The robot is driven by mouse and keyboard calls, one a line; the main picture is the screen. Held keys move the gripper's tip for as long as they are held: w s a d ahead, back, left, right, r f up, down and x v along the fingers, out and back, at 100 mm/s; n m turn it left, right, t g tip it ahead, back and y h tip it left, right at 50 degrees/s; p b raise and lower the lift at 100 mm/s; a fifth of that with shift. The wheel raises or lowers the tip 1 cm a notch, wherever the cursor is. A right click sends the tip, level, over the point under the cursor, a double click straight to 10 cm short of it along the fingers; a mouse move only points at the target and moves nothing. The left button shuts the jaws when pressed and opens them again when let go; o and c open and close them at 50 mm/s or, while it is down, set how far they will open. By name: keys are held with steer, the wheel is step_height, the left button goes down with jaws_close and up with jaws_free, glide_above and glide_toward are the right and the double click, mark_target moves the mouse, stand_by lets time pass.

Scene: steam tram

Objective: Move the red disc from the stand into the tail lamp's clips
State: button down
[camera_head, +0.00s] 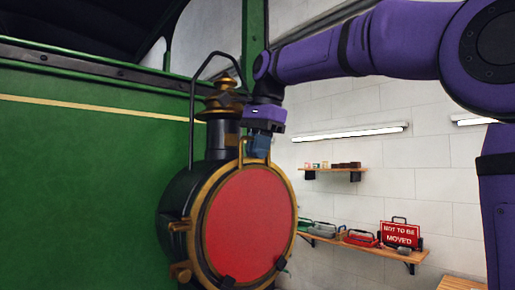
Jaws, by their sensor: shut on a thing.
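The tail lamp (180,220) is a large black drum with brass trim and a chimney-like top. It is beside the green tram side. The red disc (250,225) has a brass-coloured rim and stands upright at the lamp's front, covering its face. Dark clips (229,282) show at the disc's lower edge, with another at lower right. I cannot tell whether the disc is seated in them. My gripper (258,147) is at the disc's top edge, shut on the disc by what looks like its brass loop. Its fingertips are partly hidden. The stand cannot be made out.
The green tram side (90,160) fills the left. A wall shelf (340,169) with small items and a lower shelf (365,247) with toolboxes and a red "NOT TO BE MOVED" sign (401,236) are behind at right. A black handle (192,110) rises above the lamp.

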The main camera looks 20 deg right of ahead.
steer(key=shift+f, duration=0.3)
steer(key=c, duration=1.1)
jaws_free()
steer(key=o, duration=0.3)
steer(key=shift+w+r, duration=0.1)
steer(key=shift+r, duration=0.05)
steer(key=shift+w+a+v, duration=0.15)
steer(key=shift+v, duration=0.8)
steer(key=shift+w+a+v, duration=0.1)
steer(key=shift+a+v, duration=0.05)
steer(key=shift+v, duration=0.8)
steer(key=shift+w+a+v, duration=0.15)
steer(key=shift+v, duration=0.85)
steer(key=shift+s+r, duration=0.1)
